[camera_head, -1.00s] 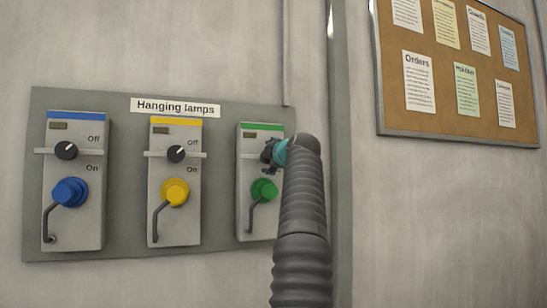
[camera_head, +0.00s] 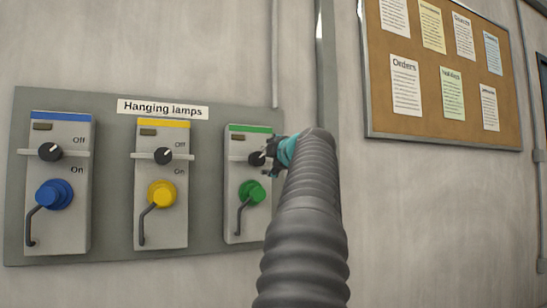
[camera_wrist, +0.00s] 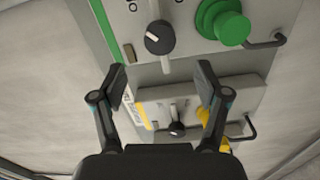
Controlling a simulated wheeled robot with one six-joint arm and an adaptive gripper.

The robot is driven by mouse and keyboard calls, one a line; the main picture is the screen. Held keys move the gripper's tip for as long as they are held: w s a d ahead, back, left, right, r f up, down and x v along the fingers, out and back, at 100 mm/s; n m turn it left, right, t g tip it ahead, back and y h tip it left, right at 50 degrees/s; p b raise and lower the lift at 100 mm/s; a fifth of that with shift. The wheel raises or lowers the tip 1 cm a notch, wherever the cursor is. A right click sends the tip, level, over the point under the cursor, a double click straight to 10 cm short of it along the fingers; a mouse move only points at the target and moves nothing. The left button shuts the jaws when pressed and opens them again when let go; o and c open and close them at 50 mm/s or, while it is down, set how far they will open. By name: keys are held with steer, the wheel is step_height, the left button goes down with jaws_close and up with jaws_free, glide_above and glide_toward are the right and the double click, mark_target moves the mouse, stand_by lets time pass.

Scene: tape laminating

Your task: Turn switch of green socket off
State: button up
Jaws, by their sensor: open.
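The green socket (camera_head: 236,212) is the rightmost of three on the wall panel, with a green stripe on top and a green plug (camera_head: 252,192) low on it. Its dark round switch knob (camera_head: 257,159) has a white mark; in the wrist view the knob (camera_wrist: 159,38) shows in full, its mark toward the green-stripe side. My gripper (camera_head: 272,160) is just right of the knob in the head view. In the wrist view my gripper (camera_wrist: 161,84) is open and empty, its fingertips spread below the knob in the picture, apart from it.
The yellow socket (camera_head: 150,222) and blue socket (camera_head: 62,232) sit to the left, each with a knob and plug. The yellow one also shows beyond my fingers in the wrist view. A notice board (camera_head: 440,130) hangs at right. A pipe runs up behind my arm.

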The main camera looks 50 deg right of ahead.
steer(key=shift+v, duration=0.85)
steer(key=w+a+f+m+g+y+p, duration=0.1)
steer(key=w+a+f+y, duration=0.15)
steer(key=a, duration=0.45)
steer(key=w+a+f+m+y+p, duration=0.1)
steer(key=w+a+f+m+p, duration=0.1)
steer(key=w+a+f, duration=0.3)
steer(key=a+f+m+g+y+p, duration=0.1)
steer(key=a+f+g+y, duration=0.1)
steer(key=a+f, duration=0.6)
steer(key=a+f+m+g+y+p, duration=0.15)
steer(key=a+f, duration=0.25)
steer(key=a, duration=0.7)
steer(key=s+a+f+m+g+y+p, duration=0.1)
steer(key=s+a+f+m+g+p, duration=0.1)
steer(key=s+a+f, duration=0.6)
steer(key=s+a+f+m+g+y+p, duration=0.1)
steer(key=s+a+f+m+g, duration=0.2)
steer(key=s+a+f, duration=0.6)
step_height(320, 180, down, 6)
steer(key=shift+s+f+p, duration=0.1)
steer(key=shift+s+p, duration=0.3)
steer(key=shift+s, duration=0.55)
